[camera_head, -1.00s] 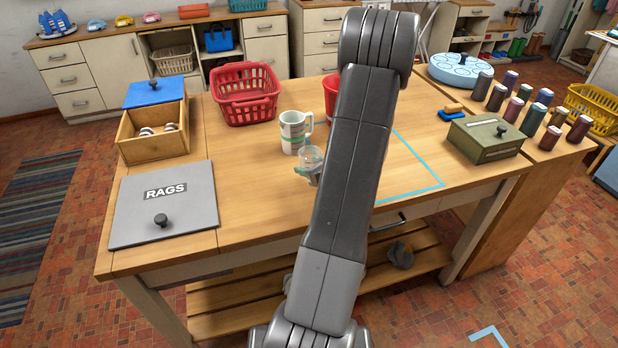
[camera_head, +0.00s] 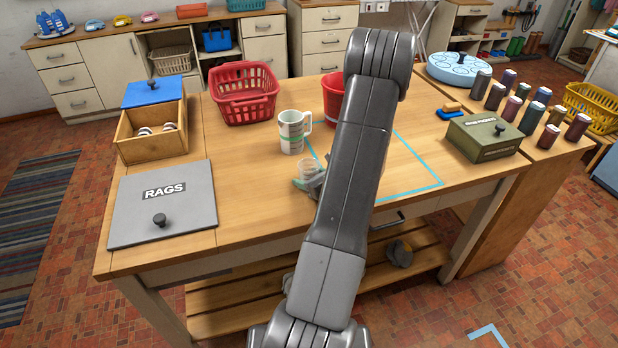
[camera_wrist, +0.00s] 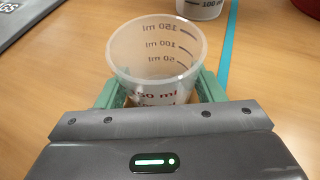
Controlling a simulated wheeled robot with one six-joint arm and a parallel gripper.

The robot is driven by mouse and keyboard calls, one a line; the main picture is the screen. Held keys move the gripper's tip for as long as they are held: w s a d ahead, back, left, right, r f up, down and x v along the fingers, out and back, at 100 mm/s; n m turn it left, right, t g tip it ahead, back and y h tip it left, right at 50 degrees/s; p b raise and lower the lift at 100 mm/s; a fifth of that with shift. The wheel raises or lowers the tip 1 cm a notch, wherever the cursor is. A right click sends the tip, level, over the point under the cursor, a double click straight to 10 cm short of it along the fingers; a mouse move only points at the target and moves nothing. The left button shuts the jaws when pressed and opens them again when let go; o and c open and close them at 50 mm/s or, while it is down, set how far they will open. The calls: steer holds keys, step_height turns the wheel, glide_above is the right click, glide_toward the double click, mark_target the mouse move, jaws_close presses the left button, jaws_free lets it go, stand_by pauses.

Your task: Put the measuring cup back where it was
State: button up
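The clear measuring cup (camera_head: 311,170) with ml marks is between the green fingers of my gripper (camera_wrist: 157,92). It also shows in the wrist view (camera_wrist: 155,48), open end up, with a finger against each side. My gripper is shut on it over the wooden table, just left of a blue tape line (camera_wrist: 228,45). I cannot tell whether its base touches the table. In the head view my arm covers part of the gripper and the taped area.
A red bucket (camera_head: 333,98) and a red basket (camera_head: 245,93) are farther back. A grey RAGS lid (camera_head: 165,205) lies left. A green box (camera_head: 484,138) stands right.

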steer(key=shift+o, duration=0.9)
steer(key=shift+r, duration=0.2)
steer(key=b+v, duration=0.2)
steer(key=v, duration=1)
